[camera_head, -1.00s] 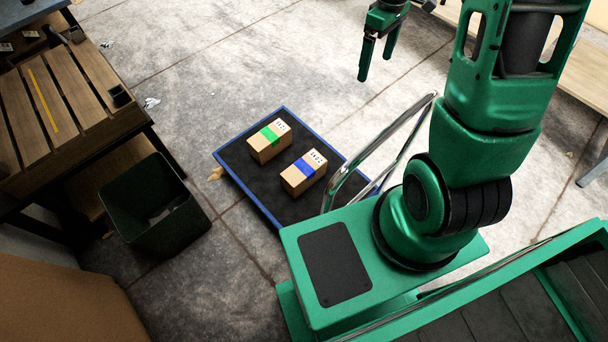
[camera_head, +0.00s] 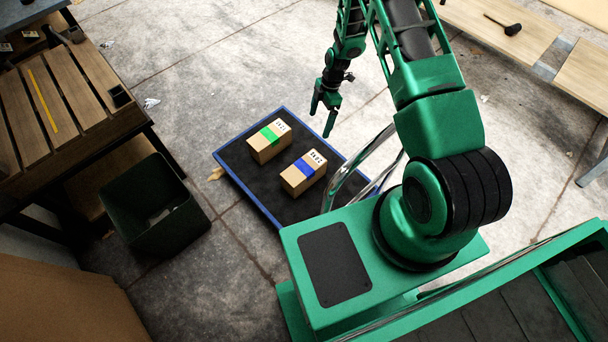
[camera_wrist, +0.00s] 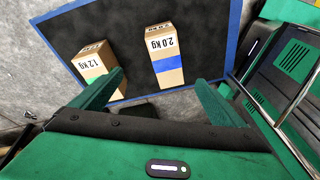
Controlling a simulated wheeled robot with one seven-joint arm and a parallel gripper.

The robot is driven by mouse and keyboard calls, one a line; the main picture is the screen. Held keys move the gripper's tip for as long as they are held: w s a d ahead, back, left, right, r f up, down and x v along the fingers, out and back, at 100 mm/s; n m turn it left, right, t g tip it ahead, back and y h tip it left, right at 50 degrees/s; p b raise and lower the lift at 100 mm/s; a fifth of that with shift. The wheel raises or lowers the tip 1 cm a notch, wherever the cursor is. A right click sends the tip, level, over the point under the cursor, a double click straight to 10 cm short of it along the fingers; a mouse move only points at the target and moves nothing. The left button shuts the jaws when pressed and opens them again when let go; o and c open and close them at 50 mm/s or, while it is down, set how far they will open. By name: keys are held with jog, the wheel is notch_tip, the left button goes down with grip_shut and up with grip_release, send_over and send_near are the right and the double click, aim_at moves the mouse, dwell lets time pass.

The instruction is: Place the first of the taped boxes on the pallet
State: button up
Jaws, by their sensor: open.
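A tan box with green tape (camera_head: 268,145) and a tan box with blue tape (camera_head: 303,175) sit apart on a dark platform with a blue rim (camera_head: 246,196). In the wrist view the box marked 1.2 KG (camera_wrist: 92,60) is at the left, partly behind a finger. The blue-taped box marked 2.0 KG (camera_wrist: 164,55) is near the middle. My gripper (camera_head: 322,122) is open and empty, above and beyond the platform's far right side in the head view. Its spread fingers (camera_wrist: 160,82) show in the wrist view. I cannot tell which surface is the pallet.
A slatted wooden table (camera_head: 55,110) with a yellow strip stands at the left. A dark green bin (camera_head: 150,215) stands below it. Wooden benches (camera_head: 500,30) are at the upper right. Floor behind the platform is clear.

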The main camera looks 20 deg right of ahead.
aim_at(303, 167)
jog(key=s+a+f+n, duration=0.1)
jog(key=a+f, duration=0.1)
jog(key=f, duration=0.5)
jog(key=s+a+f+n+y, duration=0.1)
jog(key=s+a+f+n, duration=0.1)
jog(key=f, duration=0.5)
jog(key=s+a+f+n, duration=0.1)
jog(key=s+a+f, duration=0.1)
jog(key=a+f, duration=0.2)
notch_tip(303, 167, down, 3)
jog(key=shift+a+f+n+y, duration=0.1)
jog(key=shift+a+n+y, duration=0.05)
jog(key=shift+n+y, duration=0.15)
jog(key=shift+d+x, duration=0.1)
jog(key=shift+x, duration=1.3)
jog(key=shift+d+x, duration=0.15)
jog(key=shift+x, duration=1.25)
jog(key=shift+s, duration=0.1)
jog(key=c, duration=2.2)
jog(key=shift+o, duration=0.2)
